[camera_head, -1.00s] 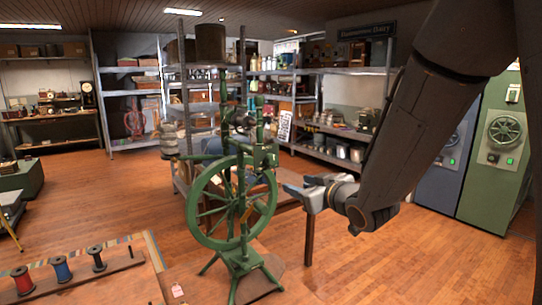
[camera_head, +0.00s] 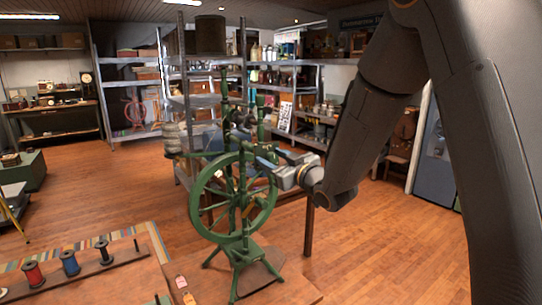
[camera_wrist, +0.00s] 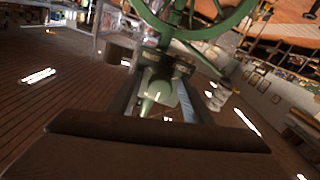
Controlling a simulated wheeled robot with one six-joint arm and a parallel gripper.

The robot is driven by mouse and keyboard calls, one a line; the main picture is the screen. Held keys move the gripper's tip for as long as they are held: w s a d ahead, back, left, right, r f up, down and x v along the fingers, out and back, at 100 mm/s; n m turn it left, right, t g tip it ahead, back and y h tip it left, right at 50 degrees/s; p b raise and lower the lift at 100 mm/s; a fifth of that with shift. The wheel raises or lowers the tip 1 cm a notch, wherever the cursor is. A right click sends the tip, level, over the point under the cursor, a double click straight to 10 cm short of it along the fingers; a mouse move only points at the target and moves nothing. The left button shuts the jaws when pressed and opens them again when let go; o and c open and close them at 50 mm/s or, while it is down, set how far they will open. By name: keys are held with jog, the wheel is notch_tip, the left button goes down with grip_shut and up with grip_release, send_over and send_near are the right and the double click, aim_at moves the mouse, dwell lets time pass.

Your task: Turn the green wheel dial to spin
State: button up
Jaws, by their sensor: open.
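A green spinning wheel (camera_head: 240,245) stands upright on its legs at the centre of the head view. Its large spoked wheel (camera_head: 196,215) faces me, and part of that rim shows at the top of the wrist view (camera_wrist: 212,30). My gripper (camera_head: 268,158) is open at the upper right of the wheel, close to the green posts. In the wrist view a green turned part (camera_wrist: 157,82) lies between my open fingers; I cannot tell whether they touch it. My arm covers the right of the head view.
A spool rack (camera_head: 95,262) with red, blue and dark spools lies at the front left. Metal shelves (camera_head: 243,95) stand behind the wheel. A blue cabinet (camera_head: 436,165) is partly hidden by my arm. Wooden floor is free at left and right.

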jog(key=c, duration=1.1)
jog(key=shift+o, duration=0.2)
jog(key=shift+m, duration=0.3)
